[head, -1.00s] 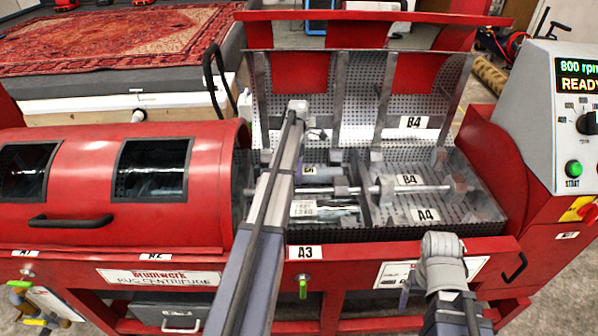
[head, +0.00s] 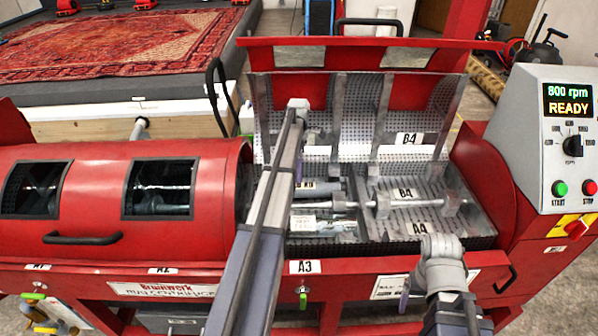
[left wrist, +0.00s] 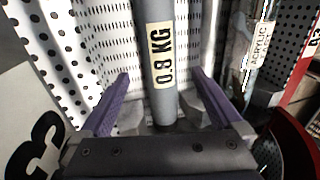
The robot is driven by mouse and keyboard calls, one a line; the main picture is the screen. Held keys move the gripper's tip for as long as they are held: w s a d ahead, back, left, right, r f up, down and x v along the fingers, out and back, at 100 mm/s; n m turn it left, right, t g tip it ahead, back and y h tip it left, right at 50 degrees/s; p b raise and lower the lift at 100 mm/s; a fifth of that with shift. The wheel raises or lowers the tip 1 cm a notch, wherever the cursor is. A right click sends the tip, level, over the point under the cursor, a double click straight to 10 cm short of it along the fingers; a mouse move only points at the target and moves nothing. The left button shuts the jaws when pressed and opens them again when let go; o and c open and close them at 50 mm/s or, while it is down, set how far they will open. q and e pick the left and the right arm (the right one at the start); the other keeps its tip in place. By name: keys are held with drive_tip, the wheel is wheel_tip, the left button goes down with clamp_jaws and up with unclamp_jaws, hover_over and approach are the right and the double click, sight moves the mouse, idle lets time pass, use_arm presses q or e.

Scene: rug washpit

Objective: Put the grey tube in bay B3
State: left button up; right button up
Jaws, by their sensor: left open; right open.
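The grey tube (left wrist: 160,70), marked 0.8 KG, runs between the two fingers of my left gripper (left wrist: 163,95) in the left wrist view. The fingers are open, one on each side, with gaps to the tube. In the head view the tube (head: 329,187) lies in the open drum, partly hidden by my left arm. My left gripper (head: 309,155) is over that section. A big 3 shows on the left in the left wrist view; the full bay B3 label is not readable. My right gripper (head: 407,289) is open and empty before the machine's front edge.
A packet marked ACRYLIC (left wrist: 258,50) lies beside the tube. A metal shaft (head: 415,203) crosses the drum. Bays B4 (head: 404,193) and A4 (head: 418,229) look empty. The raised perforated lid (head: 360,115) stands behind; the control box (head: 560,140) is right.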

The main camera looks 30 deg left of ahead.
wheel_tip(320, 180, up, 5)
drive_tip(key=p, duration=0.4)
drive_tip(key=shift+r, duration=0.15)
drive_tip(key=shift+c, duration=0.3)
idle(0.7)
